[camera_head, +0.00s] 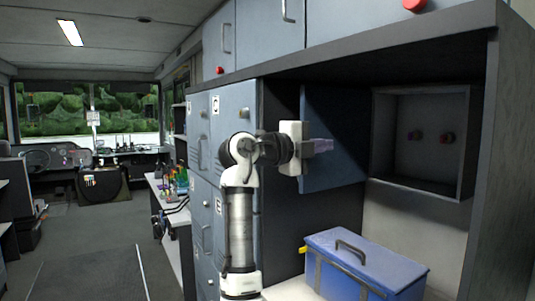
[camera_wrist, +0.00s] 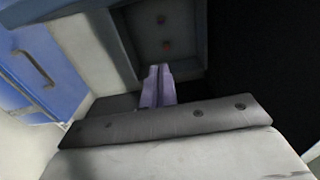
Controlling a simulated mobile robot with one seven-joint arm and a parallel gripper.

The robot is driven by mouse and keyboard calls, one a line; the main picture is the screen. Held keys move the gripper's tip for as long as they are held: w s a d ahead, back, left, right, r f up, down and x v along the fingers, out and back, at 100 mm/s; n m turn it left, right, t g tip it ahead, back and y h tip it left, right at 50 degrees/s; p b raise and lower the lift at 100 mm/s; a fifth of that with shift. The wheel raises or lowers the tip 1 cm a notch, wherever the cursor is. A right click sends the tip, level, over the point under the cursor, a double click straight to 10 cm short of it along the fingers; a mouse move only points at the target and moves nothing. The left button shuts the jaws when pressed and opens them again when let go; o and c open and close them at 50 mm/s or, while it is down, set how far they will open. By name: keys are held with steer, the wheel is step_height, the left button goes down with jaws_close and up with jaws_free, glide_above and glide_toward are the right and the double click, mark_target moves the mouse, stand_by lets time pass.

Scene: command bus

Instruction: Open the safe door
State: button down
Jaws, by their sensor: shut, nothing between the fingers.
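The safe (camera_head: 440,190) is a grey box in the wall recess at the right, and its inside shows in the head view. Its blue-grey door (camera_head: 338,168) stands swung out to the left of the opening. My gripper (camera_head: 326,145) overlaps the door's face in the head view; I cannot tell whether it touches it. In the wrist view my purple fingers (camera_wrist: 158,86) are together and hold nothing. They point toward the open safe (camera_wrist: 198,50), where two reddish knobs show on the back. The door is not clear in the wrist view.
A blue case (camera_head: 390,268) with a handle stands on the counter below the safe; it also shows in the wrist view (camera_wrist: 35,65). A dark shelf (camera_head: 400,48) overhangs the recess. Blue lockers (camera_head: 233,110) stand left of it. The aisle floor (camera_head: 95,270) is open at the left.

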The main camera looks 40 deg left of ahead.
steer(key=v, duration=1.4)
steer(key=shift+s+b, duration=0.2)
steer(key=shift+b, duration=0.15)
steer(key=shift+a, duration=0.1)
